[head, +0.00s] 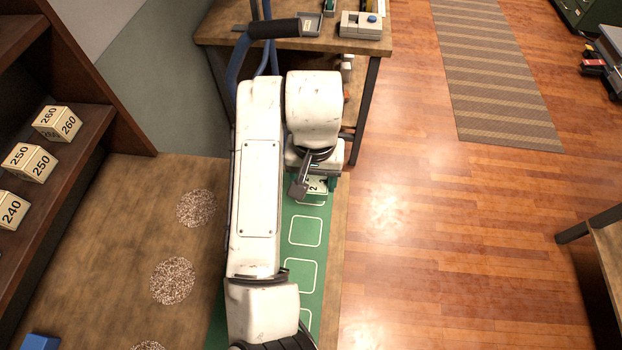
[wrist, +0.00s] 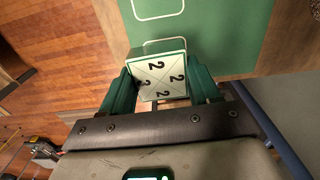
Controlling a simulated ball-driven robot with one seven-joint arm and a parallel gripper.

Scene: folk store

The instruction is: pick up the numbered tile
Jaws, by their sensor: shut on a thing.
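The numbered tile is a cream block marked with several black 2s and crossing diagonal lines (wrist: 160,76). In the wrist view it sits between the two green fingers of my gripper (wrist: 162,88), which are shut on it from both sides. In the head view my gripper (head: 314,178) is at the far end of the green mat (head: 325,213), and part of the tile (head: 317,185) shows, the rest hidden by my arm. The mat has white outlined squares. I cannot tell whether the tile touches the mat.
Numbered cubes (head: 30,162) stand on a dark shelf at the left. Speckled round patches (head: 196,208) and a blue block (head: 40,342) are on the brown surface. A wooden table (head: 300,44) with small devices stands beyond.

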